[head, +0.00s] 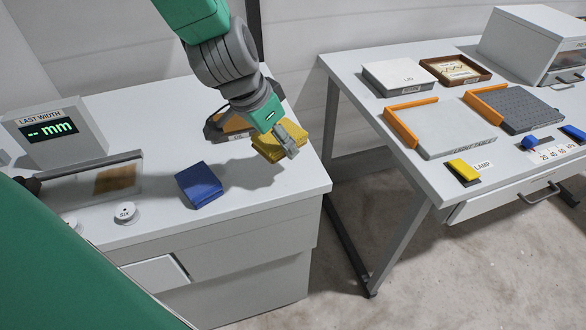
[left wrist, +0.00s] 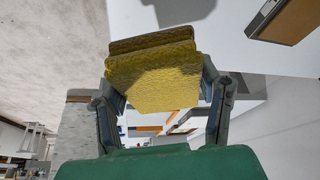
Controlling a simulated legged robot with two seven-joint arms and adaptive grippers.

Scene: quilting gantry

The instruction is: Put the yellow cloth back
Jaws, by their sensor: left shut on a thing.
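The yellow cloth (head: 283,141) is a folded, textured block over the back right part of the left table. My left gripper (head: 285,146) is shut on it. In the left wrist view the cloth (left wrist: 155,80) sits between the two fingers (left wrist: 160,100), with a darker fold along its far edge. A shadow on the table below suggests that the cloth is held above the surface. A dark-rimmed holder with a tan inside (head: 230,124) stands just left of the cloth, partly hidden by my gripper. My right gripper is not in view.
A folded blue cloth (head: 199,185) lies near the table's front. A display box (head: 55,133) and a clear panel (head: 118,175) stand at left. The right table (head: 400,176) holds trays, orange-edged boards and a drawer cabinet (head: 533,45). A floor gap separates the tables.

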